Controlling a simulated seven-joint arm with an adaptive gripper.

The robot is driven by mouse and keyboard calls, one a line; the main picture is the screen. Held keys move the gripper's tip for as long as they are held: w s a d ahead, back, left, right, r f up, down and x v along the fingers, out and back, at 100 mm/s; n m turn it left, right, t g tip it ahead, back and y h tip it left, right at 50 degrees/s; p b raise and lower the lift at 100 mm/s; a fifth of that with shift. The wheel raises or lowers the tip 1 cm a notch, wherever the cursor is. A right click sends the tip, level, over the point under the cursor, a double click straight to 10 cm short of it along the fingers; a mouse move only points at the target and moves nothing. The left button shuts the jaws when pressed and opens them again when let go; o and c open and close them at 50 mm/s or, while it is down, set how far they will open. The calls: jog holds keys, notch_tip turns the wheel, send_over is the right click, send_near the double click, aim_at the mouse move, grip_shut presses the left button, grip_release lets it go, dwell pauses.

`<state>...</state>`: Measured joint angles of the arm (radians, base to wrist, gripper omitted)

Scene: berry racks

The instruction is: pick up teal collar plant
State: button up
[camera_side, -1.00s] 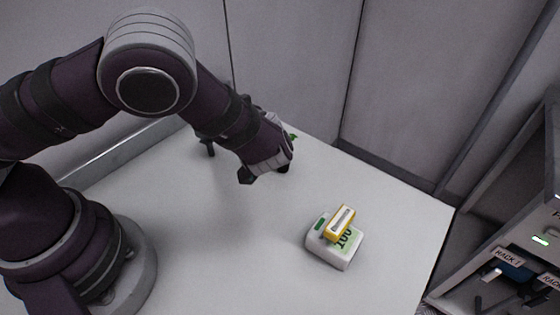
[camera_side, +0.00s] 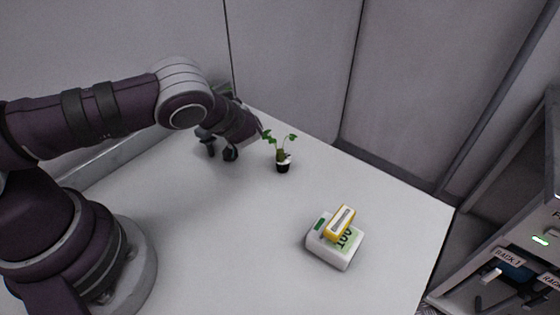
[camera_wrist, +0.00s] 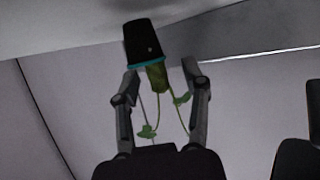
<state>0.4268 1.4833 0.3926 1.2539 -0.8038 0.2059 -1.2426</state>
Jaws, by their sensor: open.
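The plant stands upright on the white table in the side view, in a small dark pot (camera_side: 283,168) with green leaves on thin stems. My gripper (camera_side: 220,152) is to the left of it, low near the table, with a gap between them. In the wrist view the plant appears upside down, with a black pot (camera_wrist: 142,38), a teal collar (camera_wrist: 149,64) and stems and leaves hanging below. My open fingers (camera_wrist: 160,74) frame the stem there, with nothing gripped. The collar's colour is too small to make out in the side view.
A white box with a green label (camera_side: 340,249) sits at the table's right front, with a yellow item (camera_side: 339,221) on top. A rack unit (camera_side: 510,265) stands beyond the right edge. Walls close off the back. The table's middle is clear.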

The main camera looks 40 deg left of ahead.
grip_shut()
